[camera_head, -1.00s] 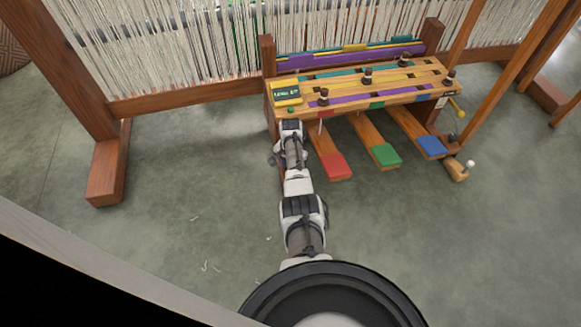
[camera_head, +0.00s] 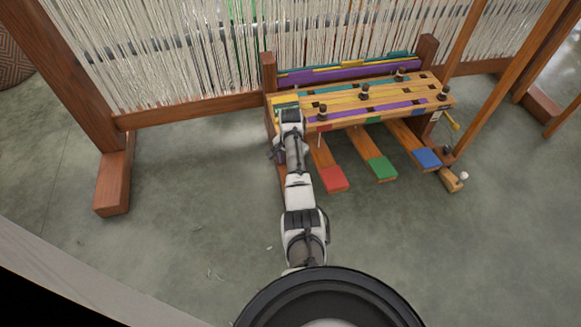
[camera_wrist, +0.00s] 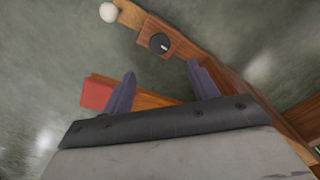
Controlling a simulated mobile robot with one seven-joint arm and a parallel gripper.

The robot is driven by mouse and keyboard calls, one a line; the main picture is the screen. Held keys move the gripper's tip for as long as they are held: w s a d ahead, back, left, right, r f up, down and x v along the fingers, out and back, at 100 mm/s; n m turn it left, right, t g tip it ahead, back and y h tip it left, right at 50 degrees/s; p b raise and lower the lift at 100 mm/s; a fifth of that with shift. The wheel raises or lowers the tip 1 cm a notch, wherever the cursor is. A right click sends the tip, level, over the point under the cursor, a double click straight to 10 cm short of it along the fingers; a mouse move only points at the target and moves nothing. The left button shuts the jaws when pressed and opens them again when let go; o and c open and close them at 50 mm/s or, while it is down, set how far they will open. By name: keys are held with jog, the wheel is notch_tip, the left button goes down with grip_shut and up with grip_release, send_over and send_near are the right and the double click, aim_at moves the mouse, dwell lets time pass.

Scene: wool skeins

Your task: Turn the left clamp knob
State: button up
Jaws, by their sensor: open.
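In the wrist view a round black clamp knob (camera_wrist: 160,43) with a short white mark sits on a wooden block. A white ball (camera_wrist: 108,12) is on the wooden piece beside it. My gripper (camera_wrist: 162,84) is open, its two dark purple fingers spread wide with nothing between the tips. The knob lies beyond the tips, roughly in line with the gap and apart from them. In the head view my arm covers the left end of the loom, so I cannot make out the left knob or my fingertips there.
The red pedal (camera_wrist: 96,92) is close to the left finger; it also shows in the head view (camera_head: 334,179). Green (camera_head: 382,168) and blue (camera_head: 427,158) pedals follow to the right. A similar dark knob (camera_head: 446,150) is at the far right.

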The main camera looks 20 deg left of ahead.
notch_tip(320, 180, up, 2)
jog(key=shift+r, duration=0.25)
dwell(0.4)
